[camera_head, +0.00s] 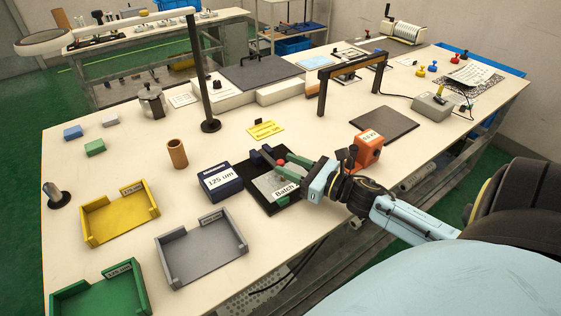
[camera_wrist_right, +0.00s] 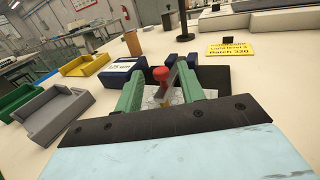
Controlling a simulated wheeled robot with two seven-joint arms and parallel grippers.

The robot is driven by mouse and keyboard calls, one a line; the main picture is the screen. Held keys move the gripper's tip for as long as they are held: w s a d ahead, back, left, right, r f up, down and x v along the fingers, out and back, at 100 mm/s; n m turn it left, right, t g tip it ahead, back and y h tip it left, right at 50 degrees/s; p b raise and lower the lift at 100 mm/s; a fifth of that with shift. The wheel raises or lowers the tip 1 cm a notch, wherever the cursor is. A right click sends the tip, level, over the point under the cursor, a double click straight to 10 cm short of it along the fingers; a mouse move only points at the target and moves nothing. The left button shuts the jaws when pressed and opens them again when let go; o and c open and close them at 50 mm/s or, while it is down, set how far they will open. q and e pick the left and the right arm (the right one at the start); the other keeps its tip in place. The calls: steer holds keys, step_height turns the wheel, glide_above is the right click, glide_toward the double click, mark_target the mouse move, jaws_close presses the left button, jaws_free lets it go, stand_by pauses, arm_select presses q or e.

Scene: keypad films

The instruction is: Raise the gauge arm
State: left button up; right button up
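The gauge has a flat dark base (camera_head: 250,186) near the front middle of the table, with dark blocks at its back. A patterned grey film with a "Batch" label (camera_head: 285,191) lies on it. A red knob (camera_head: 281,162) marks the gauge arm; in the right wrist view the red knob (camera_wrist_right: 160,74) stands beside a thin grey bar that leads toward the dark blocks. My right gripper (camera_head: 283,166) is over the gauge, its green fingers on either side of the knob, with visible gaps, so it looks open. My left gripper is out of view.
A dark blue "125 um" box (camera_head: 221,181) stands just left of the gauge, and an orange box (camera_head: 367,150) to its right. Yellow (camera_head: 118,219), grey (camera_head: 200,250) and green (camera_head: 98,297) trays lie at left.

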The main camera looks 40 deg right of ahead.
mark_target(280, 161)
steer(key=shift+x, duration=1.55)
jaws_close()
